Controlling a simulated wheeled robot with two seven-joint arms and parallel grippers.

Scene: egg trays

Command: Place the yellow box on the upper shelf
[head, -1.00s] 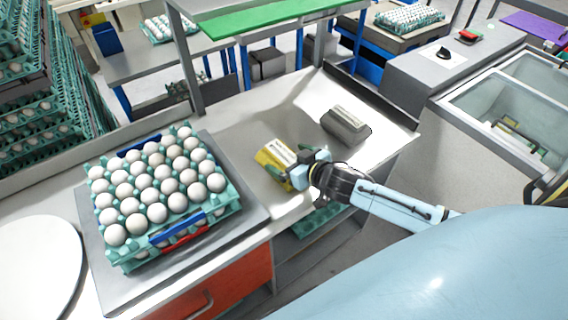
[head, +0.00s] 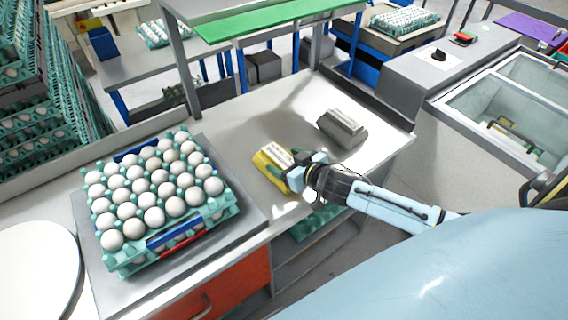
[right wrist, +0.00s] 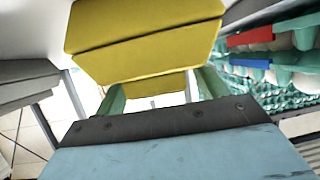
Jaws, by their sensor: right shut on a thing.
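The yellow box (head: 270,164), with a pale label on top, is at the middle of the workbench. My right gripper (head: 287,170) is shut on it from the right side. In the right wrist view the yellow box (right wrist: 145,40) fills the upper middle, between the green fingers of my right gripper (right wrist: 155,92). I cannot tell whether the box touches the bench. The upper shelf (head: 265,18) is a green board on grey posts, above and behind the bench. My left gripper is not in view.
A teal tray of eggs (head: 228,207) stands on a grey plate to the left of the box. A grey device (head: 343,128) lies on the bench to the right. A round white plate (head: 40,265) is at the far left. Bare bench lies between box and shelf post.

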